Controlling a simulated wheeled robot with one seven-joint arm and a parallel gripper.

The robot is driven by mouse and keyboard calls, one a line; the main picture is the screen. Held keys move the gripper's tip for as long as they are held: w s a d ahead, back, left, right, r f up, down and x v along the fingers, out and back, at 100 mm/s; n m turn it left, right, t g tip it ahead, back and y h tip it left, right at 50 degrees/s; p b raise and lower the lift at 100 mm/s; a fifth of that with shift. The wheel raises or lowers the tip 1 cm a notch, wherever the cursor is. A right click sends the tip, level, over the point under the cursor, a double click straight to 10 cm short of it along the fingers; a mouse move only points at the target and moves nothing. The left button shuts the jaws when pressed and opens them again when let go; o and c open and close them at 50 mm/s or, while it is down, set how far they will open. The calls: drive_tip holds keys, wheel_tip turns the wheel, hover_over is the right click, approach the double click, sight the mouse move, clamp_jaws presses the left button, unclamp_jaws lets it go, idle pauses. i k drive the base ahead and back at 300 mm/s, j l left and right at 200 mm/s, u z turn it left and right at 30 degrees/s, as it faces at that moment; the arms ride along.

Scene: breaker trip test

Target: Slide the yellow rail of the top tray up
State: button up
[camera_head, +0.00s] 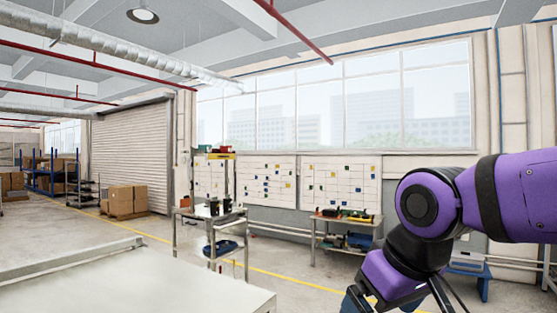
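A small yellow strip (221,156) shows at the top of the upright post on a grey cart (207,217) left of centre. Red and green items sit on or just above it. It is too small to tell whether this is the yellow rail of the top tray. My purple and black arm comes in from the right, well apart from the cart. My gripper (398,301) is at the bottom edge, partly cut off. Its fingertips do not show clearly, so I cannot tell whether it is open or shut.
A pale flat surface (135,285) fills the lower left. A second cart (343,243) with tools and a yellow item stands by the wall, behind my arm. Boxes on a pallet (123,201) stand farther left. Open floor lies between the pale surface and the carts.

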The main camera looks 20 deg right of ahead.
sight(211, 155)
drive_tip(key=z, duration=0.35)
drive_tip(key=i+l+z, duration=0.15)
drive_tip(key=l, duration=0.2)
drive_tip(key=l+z, duration=0.15)
drive_tip(key=l, duration=0.2)
drive_tip(key=i+l+z, duration=0.1)
drive_tip(key=l, duration=0.2)
drive_tip(key=i+l+z, duration=0.15)
drive_tip(key=i+l+u, duration=0.1)
drive_tip(key=i+l, duration=0.25)
drive_tip(key=i, duration=0.25)
drive_tip(key=i+l+u, duration=0.1)
drive_tip(key=i+l, duration=0.3)
drive_tip(key=i, duration=0.2)
drive_tip(key=i+l+u, duration=0.1)
drive_tip(key=i+l, duration=0.35)
drive_tip(key=i+j+u, duration=0.25)
drive_tip(key=i, duration=0.3)
drive_tip(key=i+l+u, duration=0.1)
drive_tip(key=i+u, duration=0.2)
drive_tip(key=i, duration=0.3)
drive_tip(key=i+l+u, duration=0.1)
drive_tip(key=i+u, duration=0.15)
drive_tip(key=i, duration=0.3)
drive_tip(key=i+l+u, duration=0.3)
drive_tip(key=i, duration=0.25)
drive_tip(key=i+j+u, duration=0.1)
drive_tip(key=i+u, duration=0.3)
drive_tip(key=i, duration=1.15)
